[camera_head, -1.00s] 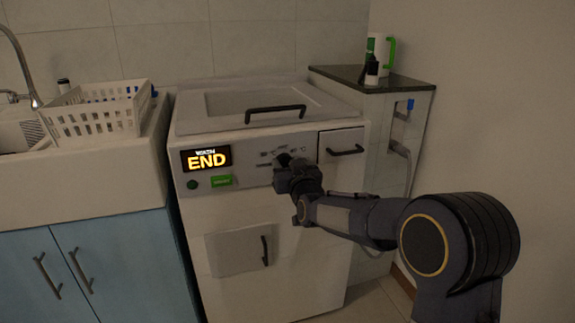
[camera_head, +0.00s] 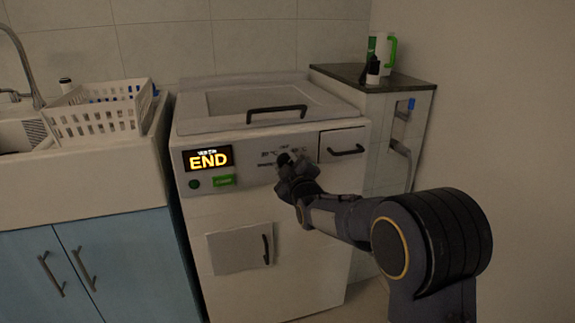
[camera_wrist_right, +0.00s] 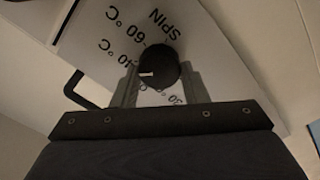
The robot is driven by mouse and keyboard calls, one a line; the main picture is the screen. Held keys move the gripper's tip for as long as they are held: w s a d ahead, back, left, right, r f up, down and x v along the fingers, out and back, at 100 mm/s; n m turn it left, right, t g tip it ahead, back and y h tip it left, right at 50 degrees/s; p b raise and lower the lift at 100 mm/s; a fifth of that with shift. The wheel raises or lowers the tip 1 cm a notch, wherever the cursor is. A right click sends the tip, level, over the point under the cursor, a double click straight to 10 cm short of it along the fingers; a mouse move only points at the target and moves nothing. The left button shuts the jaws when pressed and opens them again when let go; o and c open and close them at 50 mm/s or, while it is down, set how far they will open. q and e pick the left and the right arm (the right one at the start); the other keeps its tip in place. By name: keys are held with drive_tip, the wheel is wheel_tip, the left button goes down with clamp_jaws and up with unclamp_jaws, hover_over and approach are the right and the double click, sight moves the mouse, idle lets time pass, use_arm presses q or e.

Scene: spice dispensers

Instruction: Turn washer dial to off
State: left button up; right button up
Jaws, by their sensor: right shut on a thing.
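The washer (camera_head: 225,125) stands in the middle of the head view, with its display (camera_head: 208,159) reading END. The black round dial (camera_head: 284,158) is on its front panel; it also shows in the right wrist view (camera_wrist_right: 160,66). A white mark on the dial points left in the wrist view, near the 40 °C label. My right gripper (camera_head: 291,167) is at the dial. In the wrist view its fingers (camera_wrist_right: 158,80) are on both sides of the dial, shut on it. The OFF label cannot be made out. My left gripper is not in view.
A dark handle (camera_head: 277,110) is on the washer's lid, and another (camera_head: 346,151) is on the drawer right of the dial. A green button (camera_head: 223,181) is below the display. A white dish rack (camera_head: 95,117) stands by the sink, left.

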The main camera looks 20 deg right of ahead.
drive_tip(key=shift+a+f+n+b, duration=0.1)
drive_tip(key=shift+n+b, duration=0.05)
drive_tip(key=shift+n, duration=1.8)
drive_tip(key=shift+f+n+b, duration=0.1)
drive_tip(key=shift+n+b, duration=0.05)
drive_tip(key=shift+n, duration=1.8)
drive_tip(key=o, duration=1)
drive_tip(key=shift+s+r, duration=0.1)
drive_tip(key=s+p, duration=0.1)
drive_tip(key=s, duration=0.6)
drive_tip(key=shift+s, duration=0.35)
drive_tip(key=shift+d, duration=0.2)
